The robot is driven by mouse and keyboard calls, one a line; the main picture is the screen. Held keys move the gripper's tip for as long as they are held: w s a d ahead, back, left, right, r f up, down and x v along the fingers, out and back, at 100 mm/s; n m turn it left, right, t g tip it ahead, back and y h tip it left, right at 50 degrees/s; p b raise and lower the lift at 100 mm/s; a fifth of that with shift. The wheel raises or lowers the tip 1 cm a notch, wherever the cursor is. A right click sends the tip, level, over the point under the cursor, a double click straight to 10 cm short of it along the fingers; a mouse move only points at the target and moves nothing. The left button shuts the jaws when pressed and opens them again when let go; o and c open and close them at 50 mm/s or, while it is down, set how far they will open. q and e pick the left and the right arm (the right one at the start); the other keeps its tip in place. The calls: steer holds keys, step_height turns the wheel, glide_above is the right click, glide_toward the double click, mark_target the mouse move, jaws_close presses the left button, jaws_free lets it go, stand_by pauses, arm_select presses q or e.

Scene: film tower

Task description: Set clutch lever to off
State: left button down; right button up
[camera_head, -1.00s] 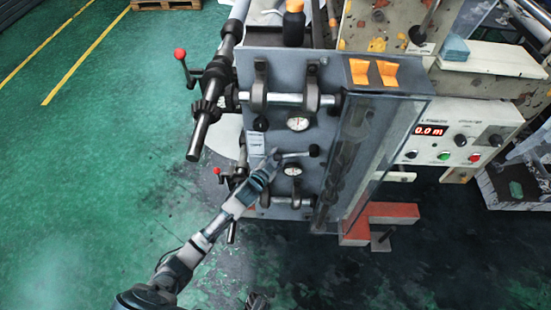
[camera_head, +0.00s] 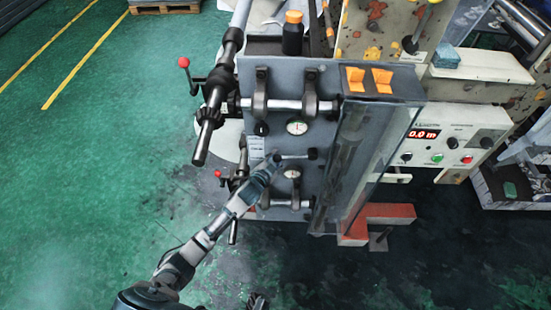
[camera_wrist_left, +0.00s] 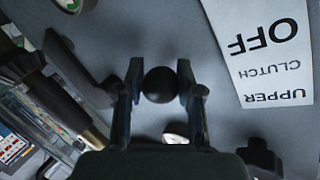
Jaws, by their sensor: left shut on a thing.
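The clutch lever (camera_head: 295,156) is a thin rod on the grey machine panel, running left from a dark boss. Its round black knob (camera_wrist_left: 160,85) sits between the two fingers of my left gripper (camera_wrist_left: 159,88) in the wrist view. In the head view my left gripper (camera_head: 274,161) is at the lever's left end, shut on the knob and partly hiding it. A white label (camera_wrist_left: 268,50) reading "UPPER CLUTCH OFF" appears upside down beside the fingers. A dark part at the head view's bottom edge may be my right gripper (camera_head: 258,302); its fingers are unclear.
A round gauge (camera_head: 297,127) and a shaft (camera_head: 285,105) are above the lever, with another gauge (camera_head: 292,174) below. A red-knobbed handle (camera_head: 183,63) and dark rollers stand to the left. A control box (camera_head: 450,140) is at right. Green floor lies open at left.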

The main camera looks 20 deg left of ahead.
arm_select(q)
steer(key=c, duration=0.7)
jaws_free()
steer(key=shift+w+d+r, duration=0.1)
steer(key=shift+d+r, duration=0.1)
steer(key=shift+d, duration=0.15)
arm_select(e)
steer(key=shift+d, duration=0.15)
arm_select(q)
steer(key=shift+f, duration=0.1)
arm_select(e)
steer(key=shift+d, duration=0.15)
arm_select(q)
steer(key=shift+s+a, duration=0.1)
steer(key=shift+s, duration=0.4)
steer(key=v, duration=1.1)
arm_select(e)
steer(key=shift+a, duration=0.2)
